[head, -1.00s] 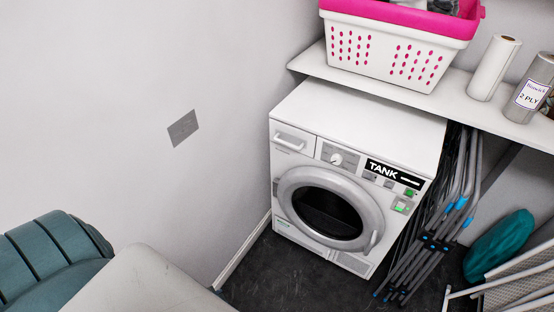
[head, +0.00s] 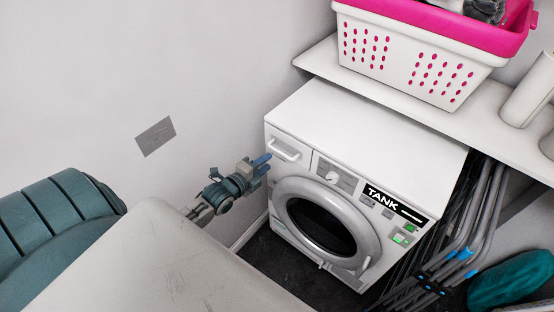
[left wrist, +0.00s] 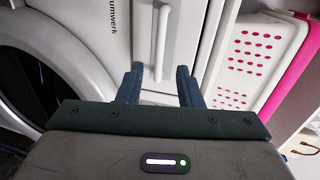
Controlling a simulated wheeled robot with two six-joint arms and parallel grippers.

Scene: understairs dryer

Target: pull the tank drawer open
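The white dryer (head: 330,225) stands in the corner. Its tank drawer (head: 297,162) is at the top left of the front and looks shut, with a white bar handle (head: 285,150). My left gripper (head: 268,163) is just left of the drawer front, beside the handle. In the left wrist view the two dark fingers (left wrist: 160,75) are apart and empty. The handle (left wrist: 162,42) runs up the picture, and its near end shows between the fingertips. Whether the fingers touch the drawer front (left wrist: 180,60) I cannot tell. My right gripper is not in view.
A shelf (head: 440,110) above the dryer's back carries a pink-rimmed white basket (head: 415,65). Folded metal racks (head: 465,235) stand right of the dryer. A plain wall (head: 200,70) is at the left. The round dryer door (head: 325,225) is shut below the drawer.

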